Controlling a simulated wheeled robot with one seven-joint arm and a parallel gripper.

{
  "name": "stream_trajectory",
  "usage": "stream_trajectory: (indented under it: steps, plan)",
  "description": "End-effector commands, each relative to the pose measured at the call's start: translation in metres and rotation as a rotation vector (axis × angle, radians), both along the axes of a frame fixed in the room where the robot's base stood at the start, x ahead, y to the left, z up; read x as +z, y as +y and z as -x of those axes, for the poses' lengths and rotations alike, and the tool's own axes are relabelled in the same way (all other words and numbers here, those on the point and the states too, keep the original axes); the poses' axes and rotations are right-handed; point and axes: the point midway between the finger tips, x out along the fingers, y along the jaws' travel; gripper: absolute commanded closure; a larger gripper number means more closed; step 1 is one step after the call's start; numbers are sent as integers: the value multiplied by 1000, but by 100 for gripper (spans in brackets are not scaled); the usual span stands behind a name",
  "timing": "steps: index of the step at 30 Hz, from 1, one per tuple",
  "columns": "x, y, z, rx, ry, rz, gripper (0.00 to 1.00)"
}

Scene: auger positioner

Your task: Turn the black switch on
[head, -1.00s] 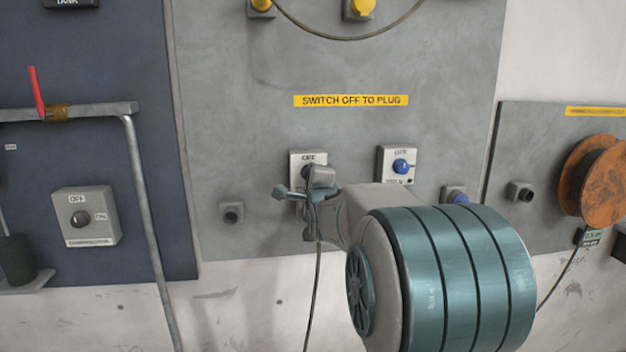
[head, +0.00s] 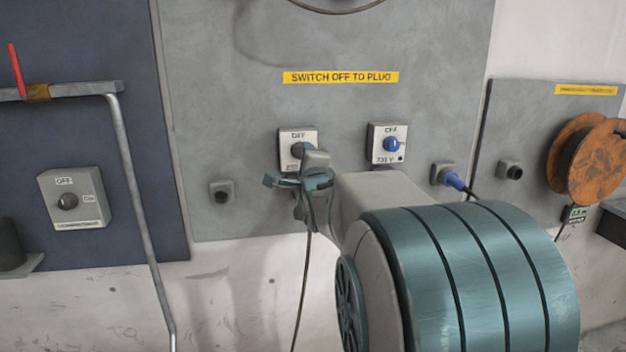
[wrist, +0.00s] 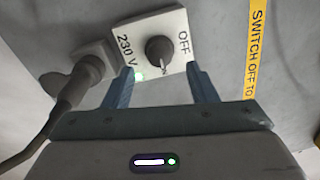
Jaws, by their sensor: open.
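The black switch (head: 299,150) is a round black knob on a white plate on the grey panel, partly covered by my gripper in the head view. In the wrist view the black knob (wrist: 159,50) shows whole, with OFF and 230 V labels on its plate. A pale line on the knob points away from the OFF label, toward the plate's near edge. A green light (wrist: 139,76) is lit beside the 230 V label. My gripper (wrist: 160,70) is open, its two fingers on either side of the knob, apart from it and holding nothing.
A grey plug (wrist: 86,78) with a cable sits in the socket beside the switch. A blue switch (head: 391,144) and a blue plug (head: 455,181) are to the right. Another black-knob switch box (head: 72,200) is on the dark panel at left.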

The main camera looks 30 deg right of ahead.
Motion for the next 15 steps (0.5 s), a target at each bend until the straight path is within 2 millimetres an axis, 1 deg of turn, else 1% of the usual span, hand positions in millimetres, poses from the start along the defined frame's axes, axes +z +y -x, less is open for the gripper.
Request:
stream_trajectory:
  steps: [1,9,15]
  plan:
    - [-1,3,10,0,-1,0,48]
    - [-2,17,54,2,-1,1,48]
    - [-2,23,78,1,-1,0,48]
